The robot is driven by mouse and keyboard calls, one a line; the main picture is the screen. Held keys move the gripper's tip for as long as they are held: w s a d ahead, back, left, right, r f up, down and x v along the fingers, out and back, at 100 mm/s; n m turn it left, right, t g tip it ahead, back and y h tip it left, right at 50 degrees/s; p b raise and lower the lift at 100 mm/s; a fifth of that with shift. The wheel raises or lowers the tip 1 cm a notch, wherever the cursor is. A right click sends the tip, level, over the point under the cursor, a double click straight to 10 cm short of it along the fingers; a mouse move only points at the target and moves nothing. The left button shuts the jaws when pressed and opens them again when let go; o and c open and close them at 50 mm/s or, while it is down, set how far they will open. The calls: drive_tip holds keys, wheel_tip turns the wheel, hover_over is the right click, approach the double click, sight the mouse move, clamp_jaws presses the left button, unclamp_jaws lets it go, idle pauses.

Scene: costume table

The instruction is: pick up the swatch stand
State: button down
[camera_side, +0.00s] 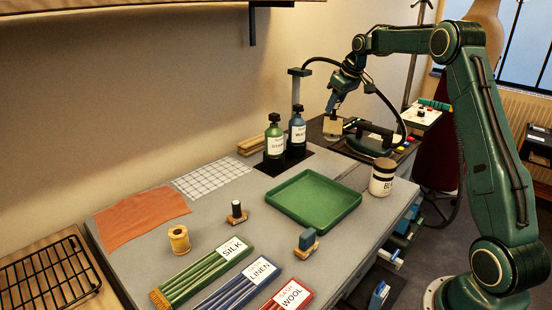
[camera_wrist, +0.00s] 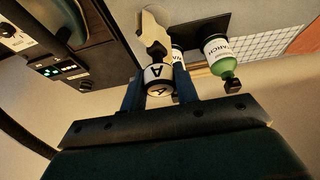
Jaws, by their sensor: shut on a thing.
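My gripper (camera_side: 337,108) is raised above the back right of the table, near the bottles, and is shut on a small pale beige block (camera_side: 333,126), apparently the swatch stand. In the wrist view my gripper's two blue fingers (camera_wrist: 159,88) stand either side of the held swatch stand (camera_wrist: 158,72), which shows a white face with a black letter and a dark edge. It hangs clear of the table. Its lower part and any base are too small to make out.
A green bottle (camera_side: 275,137) and a blue bottle (camera_side: 297,134) stand left of my gripper. A green tray (camera_side: 312,226) lies empty, with a striped jar (camera_side: 382,177) beside it. Labelled swatch bundles (camera_side: 205,273) lie in front.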

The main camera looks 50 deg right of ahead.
wheel_tip(320, 180, up, 9)
drive_tip(key=shift+r, duration=0.1)
idle(0.4)
drive_tip(key=shift+a, duration=0.1)
idle(0.7)
